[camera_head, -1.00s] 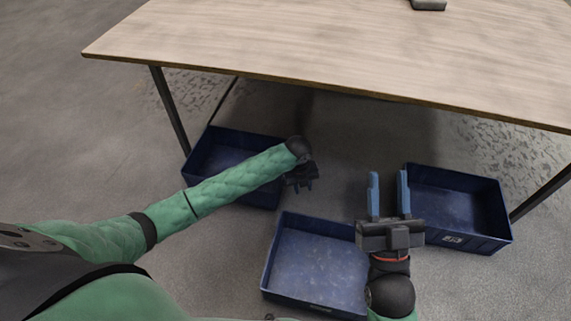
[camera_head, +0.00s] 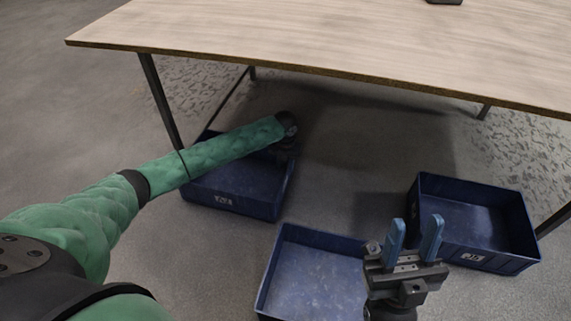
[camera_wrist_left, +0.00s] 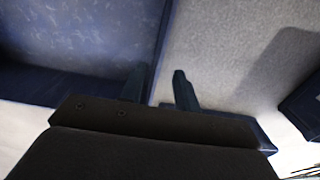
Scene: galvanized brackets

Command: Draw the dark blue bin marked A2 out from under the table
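My right gripper (camera_head: 415,240) is open and empty at the right edge of the front middle bin.
The front middle blue bin (camera_head: 308,232) and a right blue bin (camera_head: 425,232) with a label stand on the floor. The wooden table (camera_head: 300,40) has a dark left leg (camera_head: 160,100). Floor between the left and right bins is free.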

